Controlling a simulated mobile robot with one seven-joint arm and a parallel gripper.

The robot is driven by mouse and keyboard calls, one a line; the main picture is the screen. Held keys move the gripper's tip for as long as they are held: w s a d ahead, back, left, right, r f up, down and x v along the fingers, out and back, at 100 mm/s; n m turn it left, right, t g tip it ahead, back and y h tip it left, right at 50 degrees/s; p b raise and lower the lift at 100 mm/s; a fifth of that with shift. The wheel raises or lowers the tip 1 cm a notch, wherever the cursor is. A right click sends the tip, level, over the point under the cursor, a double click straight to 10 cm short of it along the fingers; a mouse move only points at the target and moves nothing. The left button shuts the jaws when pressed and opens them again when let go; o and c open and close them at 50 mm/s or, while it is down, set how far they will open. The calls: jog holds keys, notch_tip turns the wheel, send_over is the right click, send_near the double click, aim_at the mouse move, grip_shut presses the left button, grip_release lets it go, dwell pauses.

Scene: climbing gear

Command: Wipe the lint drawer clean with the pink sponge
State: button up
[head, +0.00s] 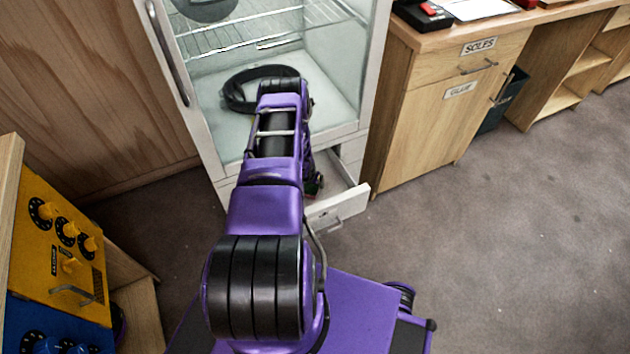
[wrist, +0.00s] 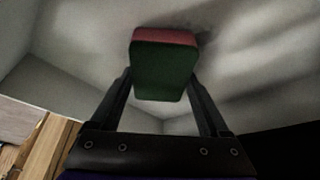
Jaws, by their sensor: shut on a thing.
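The lint drawer (head: 345,203) is the white drawer pulled open at the foot of the white cabinet. In the wrist view its pale inside (wrist: 90,35) fills most of the picture. My gripper (wrist: 162,82) is shut on the pink sponge (wrist: 163,68), a block with a pink layer and a dark green one, held across its sides. The sponge is inside the drawer, at or close to a pale surface; I cannot tell whether it touches. A dark grey smudge (wrist: 206,38) shows beside it. In the head view my arm hides most of the gripper and sponge.
The cabinet's glass-sided chamber (head: 335,75) stands open above the drawer, with a wire shelf (head: 240,38) and a black ring-shaped item (head: 240,92) inside. A wooden cupboard (head: 425,125) stands close on the right. A yellow control panel (head: 62,240) is at left. Carpet at right is clear.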

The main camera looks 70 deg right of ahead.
aim_at(314, 190)
jog(key=shift+w+a+f, duration=0.15)
jog(key=shift+w+a, duration=2.4)
jog(key=shift+a, duration=0.05)
jog(key=shift+s+d, duration=3.95)
jog(key=shift+s, duration=0.1)
jog(key=shift+s+a+p, duration=0.7)
jog(key=shift+s+a, duration=0.3)
jog(key=shift+s, duration=0.05)
jog(key=shift+w+a+f, duration=0.2)
jog(key=shift+w+a, duration=1.35)
jog(key=shift+w, duration=0.05)
jog(key=shift+w+a+r, duration=0.2)
jog(key=shift+w+a, duration=2.25)
jog(key=shift+w, duration=0.05)
jog(key=shift+b, duration=0.3)
jog(key=shift+d, duration=0.1)
